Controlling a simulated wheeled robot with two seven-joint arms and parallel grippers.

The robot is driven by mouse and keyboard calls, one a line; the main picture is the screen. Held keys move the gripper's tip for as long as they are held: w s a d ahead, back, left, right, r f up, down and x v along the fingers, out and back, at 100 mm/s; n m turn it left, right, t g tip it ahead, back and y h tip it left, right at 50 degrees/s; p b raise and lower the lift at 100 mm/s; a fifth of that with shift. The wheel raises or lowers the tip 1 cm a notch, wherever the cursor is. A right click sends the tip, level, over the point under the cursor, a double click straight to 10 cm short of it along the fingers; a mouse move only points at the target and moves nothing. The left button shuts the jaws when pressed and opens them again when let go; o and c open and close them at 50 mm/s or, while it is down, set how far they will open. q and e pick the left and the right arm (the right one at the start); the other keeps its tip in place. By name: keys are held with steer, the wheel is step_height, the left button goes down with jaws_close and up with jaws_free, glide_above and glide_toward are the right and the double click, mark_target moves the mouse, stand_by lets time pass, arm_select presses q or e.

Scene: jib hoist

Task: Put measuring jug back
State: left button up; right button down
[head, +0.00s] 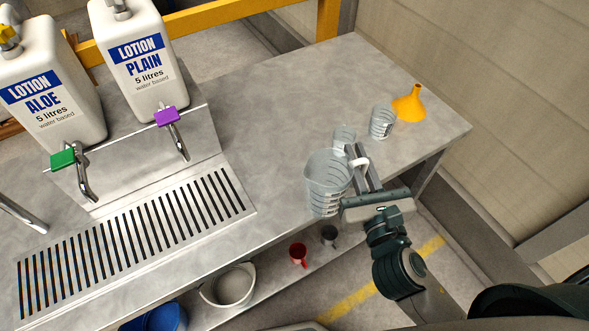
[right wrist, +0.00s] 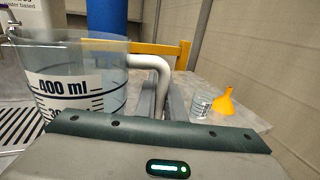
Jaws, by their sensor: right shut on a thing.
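The clear measuring jug (head: 325,180) is upright at the front edge of the grey bench, with its white handle toward my right gripper. My right gripper (head: 358,165) is shut on the jug's handle. In the right wrist view the jug (right wrist: 80,80) shows a 400 ml mark and looks empty, and its white handle (right wrist: 150,66) runs down between the fingers. I cannot tell whether the jug's base touches the bench. My left gripper is not in view.
A slotted drain tray (head: 130,240) and two lotion containers (head: 138,55) (head: 50,90) are left. Below are a white bucket (head: 230,287) and red mug (head: 298,254).

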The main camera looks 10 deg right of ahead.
arm_select(q)
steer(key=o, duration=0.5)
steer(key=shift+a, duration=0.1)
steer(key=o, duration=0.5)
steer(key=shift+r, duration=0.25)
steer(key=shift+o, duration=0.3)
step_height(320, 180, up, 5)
steer(key=p, duration=0.6)
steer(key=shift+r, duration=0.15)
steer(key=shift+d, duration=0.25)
arm_select(e)
steer(key=w+a+f+n+y, duration=0.1)
steer(key=w+a+f+y, duration=0.1)
steer(key=w, duration=0.5)
steer(key=shift+w+a+n+y, duration=0.4)
steer(key=shift+a, duration=0.3)
